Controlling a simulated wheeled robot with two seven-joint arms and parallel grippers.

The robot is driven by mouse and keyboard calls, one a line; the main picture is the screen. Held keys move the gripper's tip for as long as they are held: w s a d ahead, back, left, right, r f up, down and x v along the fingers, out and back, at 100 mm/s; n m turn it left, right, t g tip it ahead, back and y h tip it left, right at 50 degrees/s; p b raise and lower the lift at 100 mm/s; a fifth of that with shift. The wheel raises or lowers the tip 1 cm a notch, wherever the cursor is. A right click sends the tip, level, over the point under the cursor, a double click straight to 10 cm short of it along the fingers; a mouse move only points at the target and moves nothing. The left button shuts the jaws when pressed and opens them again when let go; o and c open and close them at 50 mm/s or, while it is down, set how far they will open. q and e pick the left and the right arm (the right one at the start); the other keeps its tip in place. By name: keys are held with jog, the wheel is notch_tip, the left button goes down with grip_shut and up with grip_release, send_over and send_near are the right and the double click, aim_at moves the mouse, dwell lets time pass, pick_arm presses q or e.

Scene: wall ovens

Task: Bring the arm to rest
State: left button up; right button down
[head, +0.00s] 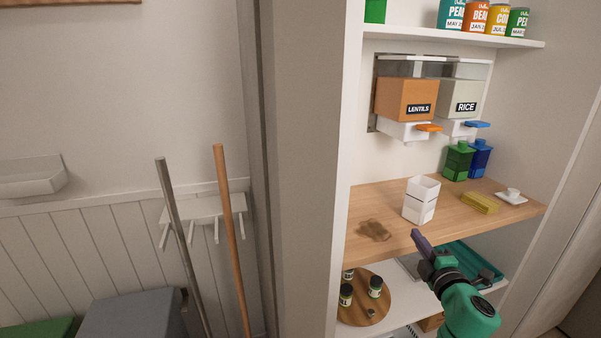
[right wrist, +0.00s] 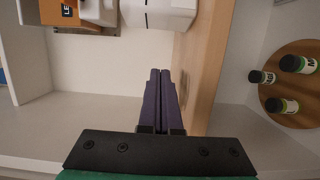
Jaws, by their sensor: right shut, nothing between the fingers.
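My right gripper (head: 417,236) is in the head view, in front of the wooden shelf (head: 385,199). Its dark purple fingers point up and to the left, and its green arm comes from the lower right. The right wrist view shows the two fingers (right wrist: 160,75) pressed side by side, with nothing between them. The fingertips appear just below a white container (head: 421,199) in the head view; I see no contact. My left gripper is not in view.
Lentils (head: 405,99) and rice (head: 462,98) dispensers hang above the shelf. A brown spill (head: 374,230), yellow sponge (head: 479,203) and small cup (head: 512,193) lie on it. Below are a round turntable (head: 379,295) with jars and a teal tray (head: 470,254). Two poles lean at left.

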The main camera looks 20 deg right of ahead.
jog(key=f+m+g, duration=0.1)
jog(key=s+a+f+m+g, duration=0.1)
jog(key=f+m, duration=0.1)
jog(key=a+f+m+h, duration=0.1)
jog(key=f, duration=0.1)
jog(key=shift+s+m+g, duration=0.2)
jog(key=shift+m+g, duration=0.2)
jog(key=s+a+f+m+g+y, duration=0.25)
jog(key=s+a+f+g, duration=0.2)
jog(key=a, duration=0.35)
jog(key=s+a+f+m+g+y, duration=0.2)
jog(key=s+a+f+g+y, duration=0.15)
jog(key=a+f, duration=0.35)
jog(key=s+a+f+m+g+y, duration=0.25)
jog(key=s+a+f, duration=0.25)
jog(key=a, duration=0.4)
notch_tip(320, 180, down, 20)
jog(key=s+g+h+p, duration=0.1)
jog(key=s+g+p, duration=0.1)
jog(key=s, duration=0.1)
jog(key=s+d+f+p, duration=0.1)
jog(key=s+f, duration=0.5)
jog(key=s, duration=0.2)
jog(key=s+d+f+p, duration=0.1)
jog(key=s+d+f, duration=0.1)
jog(key=s+f, duration=0.4)
jog(key=shift+s+d+f+g, duration=0.25)
jog(key=shift+s+f+g, duration=0.1)
jog(key=shift+s, duration=0.9)
